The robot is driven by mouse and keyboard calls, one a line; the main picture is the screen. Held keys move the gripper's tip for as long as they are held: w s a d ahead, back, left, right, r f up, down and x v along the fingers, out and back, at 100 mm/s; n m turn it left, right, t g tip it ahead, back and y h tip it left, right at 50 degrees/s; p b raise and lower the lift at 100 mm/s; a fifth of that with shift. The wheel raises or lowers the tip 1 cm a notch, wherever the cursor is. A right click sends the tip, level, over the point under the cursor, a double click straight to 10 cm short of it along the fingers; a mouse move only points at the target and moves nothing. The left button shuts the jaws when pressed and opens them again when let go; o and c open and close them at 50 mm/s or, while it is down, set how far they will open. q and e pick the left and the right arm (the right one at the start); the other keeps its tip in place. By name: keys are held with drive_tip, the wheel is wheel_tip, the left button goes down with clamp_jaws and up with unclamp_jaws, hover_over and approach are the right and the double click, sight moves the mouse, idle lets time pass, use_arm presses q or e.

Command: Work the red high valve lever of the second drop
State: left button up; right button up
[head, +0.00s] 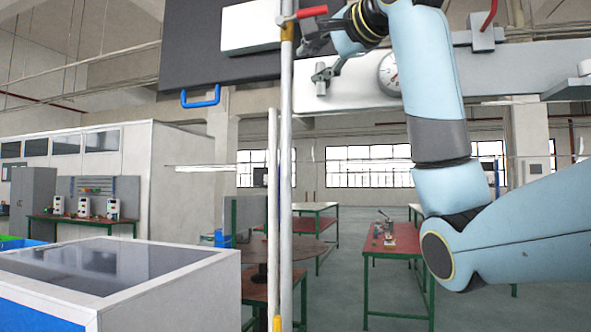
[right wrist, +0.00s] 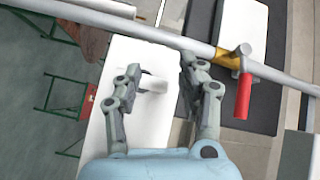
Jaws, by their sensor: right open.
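The red valve lever (head: 312,11) sticks out to the right from a brass valve body (head: 287,31) high on a thin grey vertical pipe (head: 286,150). My right gripper (head: 314,58) is open and empty, just below the lever and right of the pipe. In the right wrist view, the red lever (right wrist: 243,97) lies to the right of both fingers, outside the open jaws (right wrist: 158,68). The brass body (right wrist: 229,58) and the pipe (right wrist: 150,35) cross beyond the fingertips. I see no contact with the lever. My left gripper is not in view.
A white panel with a round gauge (head: 389,74) stands behind my right gripper. A dark panel with a blue handle (head: 201,97) is left of the pipe. Another red part (head: 488,19) is at the upper right. A white cabinet (head: 150,285) stands at the lower left.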

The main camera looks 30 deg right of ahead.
drive_tip(key=w+f+n+g, duration=0.1)
drive_tip(key=w+f, duration=0.2)
drive_tip(key=f, duration=0.7)
drive_tip(key=w+a+f+n+g+b, duration=0.1)
drive_tip(key=w+f+n+g, duration=0.1)
drive_tip(key=f, duration=0.9)
drive_tip(key=shift+w+f+n, duration=0.15)
drive_tip(key=shift+w+n, duration=0.15)
drive_tip(key=shift+w, duration=0.15)
